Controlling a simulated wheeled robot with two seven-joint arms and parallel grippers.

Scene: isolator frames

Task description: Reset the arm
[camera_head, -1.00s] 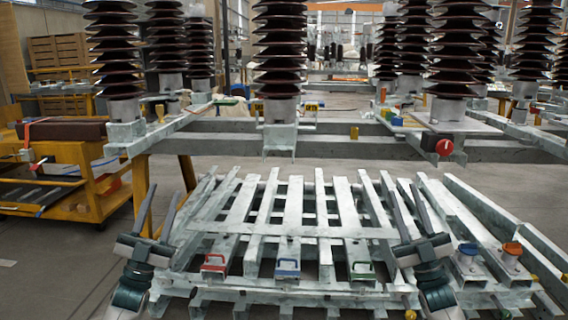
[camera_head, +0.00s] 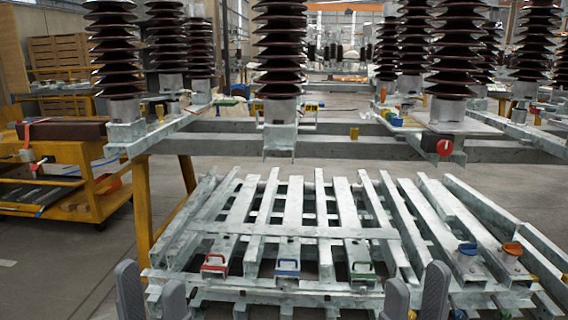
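My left gripper (camera_head: 150,279) stands at the bottom left edge, its two grey fingers pointing up with a gap between them. It is open and I see nothing in the gap but the scene behind. My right gripper (camera_head: 416,277) stands at the bottom, right of centre, also open with nothing seen between its fingers. The wrists and arms of both are below the picture. Both grippers show in front of the near edge of the galvanized steel frame rack (camera_head: 330,232).
On the rack's near side are a red handle (camera_head: 214,263), a blue handle (camera_head: 288,267), a green handle (camera_head: 363,270), a blue knob (camera_head: 467,249) and an orange knob (camera_head: 512,249). Brown insulators (camera_head: 280,45) stand on a raised beam behind. A yellow cart (camera_head: 70,180) is at left.

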